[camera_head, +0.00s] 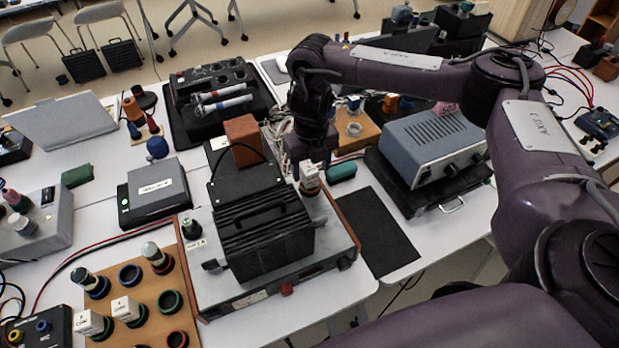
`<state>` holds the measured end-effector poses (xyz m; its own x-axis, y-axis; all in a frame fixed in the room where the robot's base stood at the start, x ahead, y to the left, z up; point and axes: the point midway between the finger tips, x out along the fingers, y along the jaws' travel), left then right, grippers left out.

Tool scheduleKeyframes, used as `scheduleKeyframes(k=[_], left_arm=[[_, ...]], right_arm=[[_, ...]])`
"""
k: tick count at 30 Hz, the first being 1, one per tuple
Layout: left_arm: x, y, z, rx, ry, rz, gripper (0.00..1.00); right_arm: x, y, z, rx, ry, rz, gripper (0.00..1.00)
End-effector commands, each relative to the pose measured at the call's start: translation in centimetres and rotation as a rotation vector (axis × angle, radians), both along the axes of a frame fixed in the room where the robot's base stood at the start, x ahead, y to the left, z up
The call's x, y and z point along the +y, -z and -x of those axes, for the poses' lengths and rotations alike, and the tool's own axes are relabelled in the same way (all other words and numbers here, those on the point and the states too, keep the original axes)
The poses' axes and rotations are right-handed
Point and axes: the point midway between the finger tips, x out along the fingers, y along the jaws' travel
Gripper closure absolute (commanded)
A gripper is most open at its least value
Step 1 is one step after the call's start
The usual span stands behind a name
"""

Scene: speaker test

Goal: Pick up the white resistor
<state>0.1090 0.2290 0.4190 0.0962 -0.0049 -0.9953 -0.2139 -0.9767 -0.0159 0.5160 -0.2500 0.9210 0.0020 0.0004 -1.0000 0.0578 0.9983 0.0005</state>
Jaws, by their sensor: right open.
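My right gripper (312,168) points down over the right rear corner of a grey device (327,262) with a black ribbed box on it. Its jaws are open. A small white labelled piece (311,183), which looks like the white resistor, stands at the fingertips on a brown round base. I cannot tell whether the fingers touch it. My left gripper is not in view.
The black ribbed box (265,240) stands left of the gripper, with an orange-brown block (244,140) behind. A green piece (342,172) lies just right. A blue-grey instrument (432,145) stands farther right. A wooden board (140,335) holds several rings and pieces. A black mat (378,230) is bare.

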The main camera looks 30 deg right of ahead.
Motion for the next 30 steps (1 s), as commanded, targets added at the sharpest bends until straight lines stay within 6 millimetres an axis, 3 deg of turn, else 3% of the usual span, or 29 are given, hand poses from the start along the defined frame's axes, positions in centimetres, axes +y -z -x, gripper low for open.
scheduleKeyframes(k=[6, 17, 28, 30], left_arm=[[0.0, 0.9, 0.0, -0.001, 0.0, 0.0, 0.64], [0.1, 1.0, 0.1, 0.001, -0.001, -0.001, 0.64], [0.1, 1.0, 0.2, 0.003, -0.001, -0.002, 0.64], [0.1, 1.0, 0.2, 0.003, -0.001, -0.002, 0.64]], right_arm=[[0.0, 3.5, -0.4, 0.004, 0.001, -0.001, 0.42], [0.0, 4.2, -0.5, 0.0, -0.001, 0.0, 0.42], [0.0, 4.2, -0.5, 0.0, 0.0, 0.0, 0.9], [0.0, 4.2, -0.5, 0.0, 0.0, 0.0, 0.91]])
